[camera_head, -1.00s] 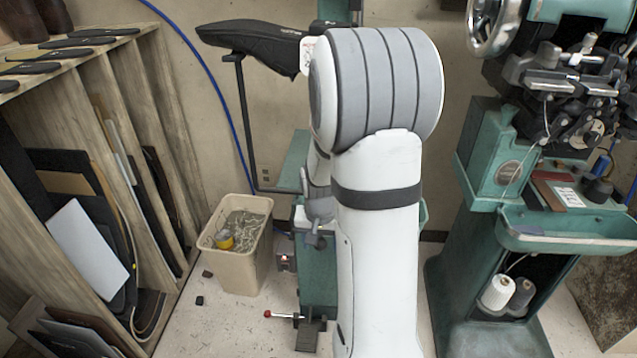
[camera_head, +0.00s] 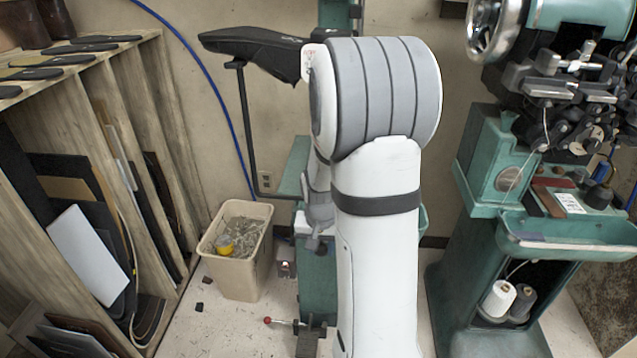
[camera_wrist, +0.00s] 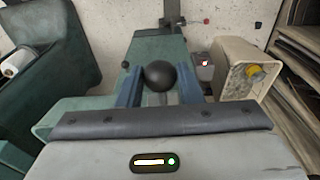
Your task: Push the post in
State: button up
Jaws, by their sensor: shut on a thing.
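In the wrist view my gripper (camera_wrist: 160,88) has its two blue-grey fingers on either side of a round black knob (camera_wrist: 168,76). It is shut on this knob, which sits in line with the green machine body (camera_wrist: 150,48). I cannot tell whether the knob is the end of the post; any shaft below it is hidden. In the head view my own arm covers the gripper and the knob. The green machine (camera_head: 318,285) shows only partly behind and below my arm.
A beige bin (camera_head: 237,250) with scraps stands left of the machine. A red-tipped lever (camera_head: 267,320) sticks out low. A wooden rack (camera_head: 125,130) fills the left side. A second green machine (camera_head: 490,160) stands at right. A black padded arm (camera_head: 250,45) hangs at the back.

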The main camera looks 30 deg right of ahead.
jog(key=shift+w+d+p, duration=0.35)
jog(key=shift+w+d, duration=1.25)
jog(key=shift+w, duration=0.75)
jog(key=shift+w+d+p, duration=0.35)
jog(key=shift+w+d, duration=1.3)
jog(key=shift+w, duration=0.65)
jog(key=shift+w+d+p, duration=0.35)
jog(key=shift+w+d, duration=1.25)
jog(key=shift+w, duration=0.75)
jog(key=o, duration=1.2)
jog(key=shift+o, duration=0.2)
jog(key=shift+s+a+r+p, duration=0.25)
jog(key=shift+r+p, duration=0.4)
jog(key=shift+r, duration=0.55)
jog(key=shift+s+a+r+p, duration=0.15)
jog(key=shift+s+r+p, duration=0.15)
jog(key=shift+r+p, duration=0.6)
jog(key=shift+s+a+r+p, duration=0.25)
jog(key=shift+r+p, duration=0.1)
jog(key=shift+r, duration=1.1)
